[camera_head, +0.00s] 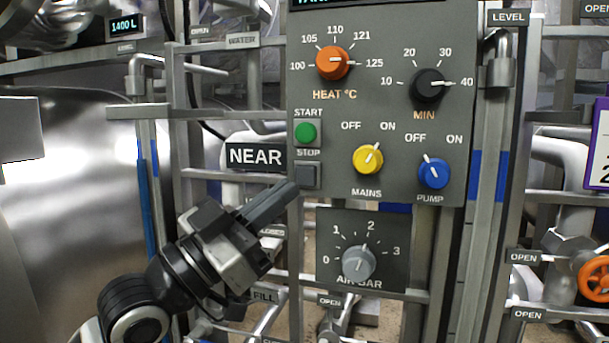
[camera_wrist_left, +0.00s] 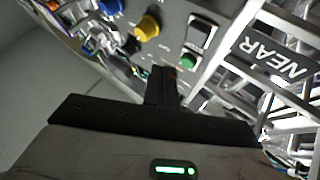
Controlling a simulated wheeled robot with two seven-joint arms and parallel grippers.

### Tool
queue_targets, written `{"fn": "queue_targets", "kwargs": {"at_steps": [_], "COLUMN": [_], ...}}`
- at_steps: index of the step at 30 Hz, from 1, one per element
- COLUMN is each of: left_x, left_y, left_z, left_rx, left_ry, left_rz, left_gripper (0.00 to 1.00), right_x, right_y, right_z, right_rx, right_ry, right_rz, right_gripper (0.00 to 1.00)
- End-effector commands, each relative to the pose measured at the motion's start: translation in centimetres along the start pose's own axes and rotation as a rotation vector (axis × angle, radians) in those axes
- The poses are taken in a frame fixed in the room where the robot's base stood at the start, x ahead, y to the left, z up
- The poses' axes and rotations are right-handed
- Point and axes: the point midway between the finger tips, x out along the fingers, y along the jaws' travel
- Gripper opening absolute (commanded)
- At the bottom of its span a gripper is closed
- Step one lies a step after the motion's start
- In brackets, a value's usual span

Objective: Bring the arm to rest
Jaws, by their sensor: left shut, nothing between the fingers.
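My left gripper (camera_head: 283,192) is shut and empty in the head view. Its fingertips are just below the dark STOP button (camera_head: 307,176), at the left edge of the grey control panel (camera_head: 460,120); I cannot tell whether they touch it. In the left wrist view the closed fingers (camera_wrist_left: 165,75) point at the panel, near the green START button (camera_wrist_left: 188,60) and the yellow MAINS knob (camera_wrist_left: 148,27). My right gripper shows in neither view.
The panel also carries the orange HEAT knob (camera_head: 333,63), black MIN knob (camera_head: 428,85) and blue PUMP knob (camera_head: 433,173). The AIR BAR dial (camera_head: 358,263) sits below. Metal pipes and frame bars surround the arm. An orange valve wheel (camera_head: 595,279) is at right.

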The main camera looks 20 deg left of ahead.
Motion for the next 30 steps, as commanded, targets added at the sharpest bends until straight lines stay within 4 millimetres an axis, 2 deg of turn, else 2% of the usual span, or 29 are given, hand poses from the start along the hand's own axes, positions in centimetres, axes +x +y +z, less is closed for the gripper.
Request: {"fn": "queue_targets", "kwargs": {"at_steps": [13,16,17,20,21,23,24,27,29,30], "left_x": [0.0,-0.4,-0.7,-2.5,-3.6,-5.8,-7.4,-11.9,-15.0,-17.2], "left_y": [0.0,-0.1,-0.1,0.2,0.5,1.2,1.9,4.1,5.7,7.0], "left_z": [0.2,1.9,2.9,8.1,10.7,14.7,17.3,23.1,26.1,28.0], "left_rx": [-0.001,-0.018,-0.026,-0.066,-0.086,-0.114,-0.132,-0.17,-0.19,-0.203], "left_ry": [-0.003,-0.036,-0.056,-0.158,-0.213,-0.302,-0.364,-0.519,-0.613,-0.676], "left_rz": [-0.001,-0.018,-0.028,-0.079,-0.105,-0.144,-0.168,-0.222,-0.249,-0.265], "left_gripper": [0.0,0.0,0.0,0.0,0.0,0.0,0.0,0.0,0.0,0.0], "right_x": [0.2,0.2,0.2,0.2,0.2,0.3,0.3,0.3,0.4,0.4], "right_y": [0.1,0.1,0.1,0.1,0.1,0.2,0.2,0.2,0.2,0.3], "right_z": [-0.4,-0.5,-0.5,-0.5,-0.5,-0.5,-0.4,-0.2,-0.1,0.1], "right_rx": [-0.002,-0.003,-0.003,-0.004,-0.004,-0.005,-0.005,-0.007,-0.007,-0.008], "right_ry": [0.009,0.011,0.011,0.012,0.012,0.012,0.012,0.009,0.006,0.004], "right_rz": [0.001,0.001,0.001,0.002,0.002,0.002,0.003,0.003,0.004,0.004], "right_gripper": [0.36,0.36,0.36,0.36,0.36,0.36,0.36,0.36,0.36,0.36]}}
